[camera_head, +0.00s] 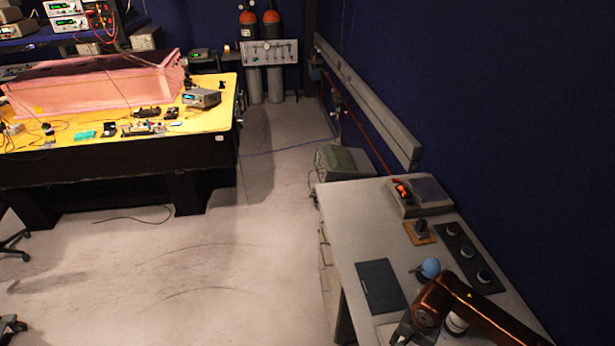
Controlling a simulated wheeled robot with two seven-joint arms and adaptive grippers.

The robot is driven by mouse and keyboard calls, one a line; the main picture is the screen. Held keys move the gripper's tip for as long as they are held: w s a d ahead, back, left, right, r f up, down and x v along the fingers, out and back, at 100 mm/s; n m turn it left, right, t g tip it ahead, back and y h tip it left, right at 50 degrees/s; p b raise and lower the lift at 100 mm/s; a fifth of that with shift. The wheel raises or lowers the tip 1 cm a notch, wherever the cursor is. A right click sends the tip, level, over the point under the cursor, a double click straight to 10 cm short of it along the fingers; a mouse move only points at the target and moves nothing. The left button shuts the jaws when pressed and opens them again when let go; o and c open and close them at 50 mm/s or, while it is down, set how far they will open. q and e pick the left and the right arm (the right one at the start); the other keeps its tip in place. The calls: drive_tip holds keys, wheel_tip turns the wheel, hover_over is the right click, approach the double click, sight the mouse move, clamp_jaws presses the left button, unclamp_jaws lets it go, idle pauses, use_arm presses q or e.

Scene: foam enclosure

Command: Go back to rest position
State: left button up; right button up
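My copper-coloured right arm comes in from the lower right over the grey-white bench (345,222). The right gripper (404,334) is at the bottom edge, partly cut off, over the near part of the bench. Its fingers do not show clearly enough to tell whether it is open or shut, or whether it holds anything. A blue ball-shaped thing (431,267) stands on the bench just beyond the arm. My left gripper is not in view.
The bench also bears a dark flat pad (380,287), a dark strip with round knobs (468,254) and a grey device (420,196). A yellow-topped table (70,160) stands at the far left. Open floor (230,270) lies between. A dark blue wall (530,130) bounds the right.

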wheel_tip(320, 180, down, 5)
drive_tip(key=shift+r+p, duration=0.2)
drive_tip(key=shift+p, duration=0.2)
drive_tip(key=shift+f, duration=0.4)
drive_tip(key=shift+r+b, duration=0.3)
drive_tip(key=shift+r, duration=0.55)
